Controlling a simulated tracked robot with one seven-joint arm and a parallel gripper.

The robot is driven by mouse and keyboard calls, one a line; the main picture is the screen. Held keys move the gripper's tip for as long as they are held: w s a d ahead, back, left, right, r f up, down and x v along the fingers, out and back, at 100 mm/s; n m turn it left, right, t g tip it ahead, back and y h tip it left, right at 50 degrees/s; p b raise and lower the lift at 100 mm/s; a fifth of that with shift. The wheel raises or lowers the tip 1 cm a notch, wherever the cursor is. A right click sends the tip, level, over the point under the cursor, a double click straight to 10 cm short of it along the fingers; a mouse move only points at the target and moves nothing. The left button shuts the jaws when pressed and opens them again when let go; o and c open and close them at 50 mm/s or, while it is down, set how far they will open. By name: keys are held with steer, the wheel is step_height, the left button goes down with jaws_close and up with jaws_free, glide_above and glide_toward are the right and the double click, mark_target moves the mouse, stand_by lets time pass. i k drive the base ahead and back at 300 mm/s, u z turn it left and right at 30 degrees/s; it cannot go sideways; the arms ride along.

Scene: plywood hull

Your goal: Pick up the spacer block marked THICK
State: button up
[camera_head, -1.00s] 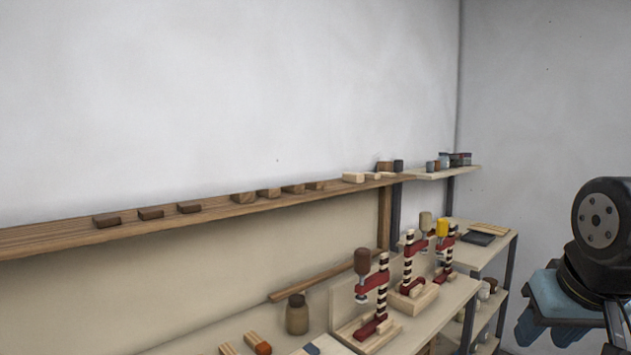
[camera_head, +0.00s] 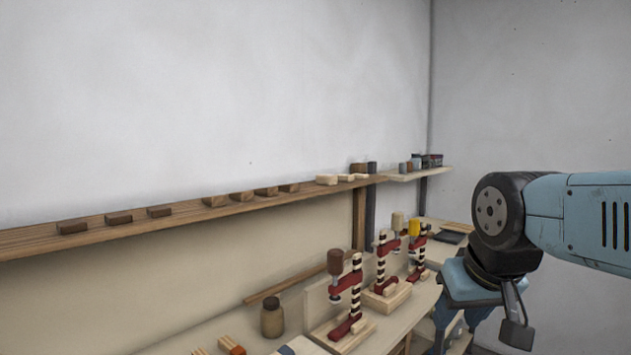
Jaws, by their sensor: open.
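Several wooden blocks lie in a row on the long wooden shelf (camera_head: 30,241). Dark brown blocks (camera_head: 118,217) are at the left, mid-brown blocks (camera_head: 241,196) in the middle, and pale blocks (camera_head: 327,180) at the right end. No marking can be read on any of them, so I cannot tell which is THICK. My gripper (camera_head: 482,330) hangs at the lower right below my blue arm, well right of the shelf and apart from the blocks. It is open, with nothing seen in it.
Below the shelf, a workbench carries red screw clamps (camera_head: 346,290) and a brown jar (camera_head: 272,318). A small shelf (camera_head: 420,174) with cans stands in the far corner. The wall above the blocks is clear.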

mark_target(322, 179)
steer(key=i, duration=0.9)
steer(key=z, duration=0.05)
